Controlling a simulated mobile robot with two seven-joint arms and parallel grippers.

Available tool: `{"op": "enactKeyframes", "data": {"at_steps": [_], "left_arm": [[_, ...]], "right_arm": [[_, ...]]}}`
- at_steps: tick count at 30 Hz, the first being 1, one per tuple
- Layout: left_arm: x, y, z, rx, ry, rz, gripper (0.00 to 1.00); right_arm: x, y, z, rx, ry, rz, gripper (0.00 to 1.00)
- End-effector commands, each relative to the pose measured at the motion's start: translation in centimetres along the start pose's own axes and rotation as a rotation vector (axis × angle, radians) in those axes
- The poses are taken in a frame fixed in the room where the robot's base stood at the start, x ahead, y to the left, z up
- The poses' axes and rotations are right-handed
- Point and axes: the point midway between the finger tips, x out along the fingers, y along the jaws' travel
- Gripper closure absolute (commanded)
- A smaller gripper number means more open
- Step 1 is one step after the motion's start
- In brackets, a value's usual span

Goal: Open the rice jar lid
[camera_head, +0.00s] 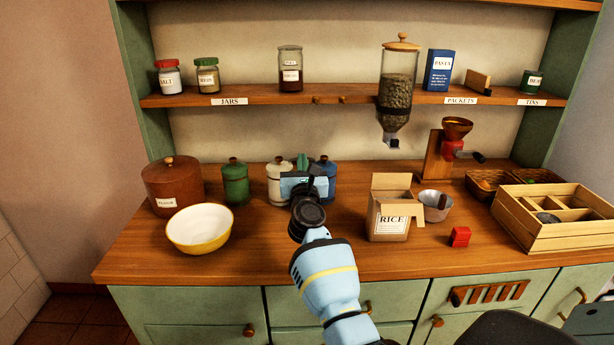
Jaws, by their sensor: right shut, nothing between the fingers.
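The word RICE shows on an open cardboard carton (388,222) on the counter. I cannot read a rice label on any jar. A cream canister (277,188) and a blue canister (327,177) stand side by side at the back, partly hidden by my right gripper (303,163). A green lidded canister (235,184) stands to their left. My right gripper is shut and empty, in front of the cream and blue canisters. I cannot tell whether it touches either one. My left gripper is not in view.
A yellow-white bowl (200,233) and a brown flour pot (173,190) stand at left. A metal cup (435,207), a red block (460,237) and a wooden crate (540,236) are at right. Jars and a dispenser (396,92) occupy the shelf. The front middle counter is clear.

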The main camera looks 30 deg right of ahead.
Motion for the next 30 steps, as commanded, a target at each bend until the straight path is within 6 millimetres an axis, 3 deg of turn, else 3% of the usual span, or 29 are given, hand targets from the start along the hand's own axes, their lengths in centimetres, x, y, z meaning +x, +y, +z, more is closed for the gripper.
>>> {"op": "enactKeyframes", "data": {"at_steps": [4, 16, 30], "left_arm": [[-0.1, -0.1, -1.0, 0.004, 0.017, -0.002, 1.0], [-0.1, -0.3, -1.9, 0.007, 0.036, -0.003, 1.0], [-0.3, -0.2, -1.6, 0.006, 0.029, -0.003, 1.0]], "right_arm": [[1.6, 0.2, 1.4, 0.002, -0.002, 0.0, 1.0], [4.0, 0.8, 2.0, 0.0, 0.0, 0.001, 1.0], [4.2, 0.9, 2.0, 0.001, 0.0, 0.001, 1.0]]}}
